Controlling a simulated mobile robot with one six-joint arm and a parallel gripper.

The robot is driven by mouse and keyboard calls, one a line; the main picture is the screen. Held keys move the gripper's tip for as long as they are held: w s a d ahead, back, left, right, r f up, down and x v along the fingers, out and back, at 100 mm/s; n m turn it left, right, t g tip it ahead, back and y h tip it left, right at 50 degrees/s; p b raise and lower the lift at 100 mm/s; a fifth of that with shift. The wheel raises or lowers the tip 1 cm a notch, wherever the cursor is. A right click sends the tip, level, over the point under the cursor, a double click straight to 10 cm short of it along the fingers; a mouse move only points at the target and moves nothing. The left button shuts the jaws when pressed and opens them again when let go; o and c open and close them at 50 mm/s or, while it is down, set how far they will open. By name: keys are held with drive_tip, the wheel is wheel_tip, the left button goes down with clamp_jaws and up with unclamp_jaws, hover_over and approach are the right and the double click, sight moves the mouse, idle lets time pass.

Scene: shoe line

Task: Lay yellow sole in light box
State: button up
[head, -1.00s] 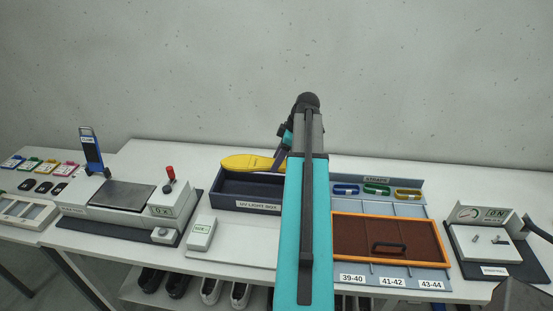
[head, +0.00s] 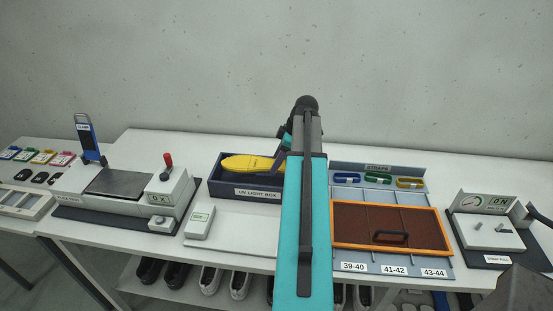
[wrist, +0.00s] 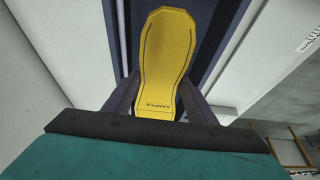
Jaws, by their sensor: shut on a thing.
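The yellow sole (head: 246,163) is held flat, over or inside the open dark blue UV light box (head: 232,190); I cannot tell whether it touches the box floor. My gripper (wrist: 157,105) is shut on the near end of the sole, with one dark finger on each side of it in the wrist view. The sole (wrist: 166,50) points away from me there, with the box's dark walls (wrist: 121,40) on both sides. In the head view my arm hides the right part of the box and most of my gripper.
A clamp machine (head: 120,185) stands to the left. Right of my arm are a strap tray (head: 378,170) and an orange-framed brown panel (head: 392,231). A gauge machine (head: 487,228) stands far right.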

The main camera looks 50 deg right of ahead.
drive_tip(key=shift+f+b, duration=1.4)
drive_tip(key=shift+f, duration=1.1)
drive_tip(key=o, duration=1.3)
drive_tip(key=shift+b+v, duration=1.8)
drive_tip(key=shift+v, duration=5)
drive_tip(key=shift+r, duration=0.1)
drive_tip(key=shift+s, duration=0.1)
